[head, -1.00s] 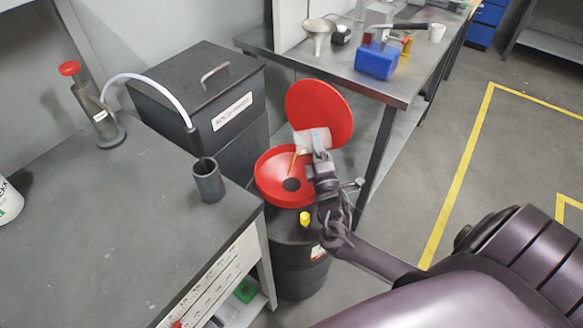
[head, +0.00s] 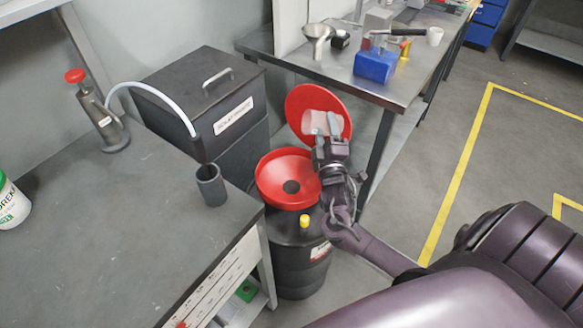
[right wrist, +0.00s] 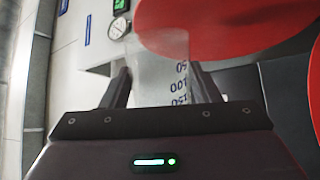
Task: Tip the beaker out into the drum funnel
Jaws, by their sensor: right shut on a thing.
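The clear beaker (head: 318,121) is in my right gripper (head: 329,143), in front of the round red lid of the funnel (head: 303,104). In the right wrist view, the beaker (right wrist: 161,75) sits between the two fingers, with dark graduation numbers on its side. It looks nearly upright in the head view, and I see no liquid in it. The red drum funnel (head: 275,182) with its dark central hole is below and left of the beaker, on top of the black drum (head: 298,262). My left gripper is not in view.
A grey cup (head: 211,185) stands at the right edge of the dark bench (head: 110,230) on the left. A black lidded bin (head: 200,95) stands behind.

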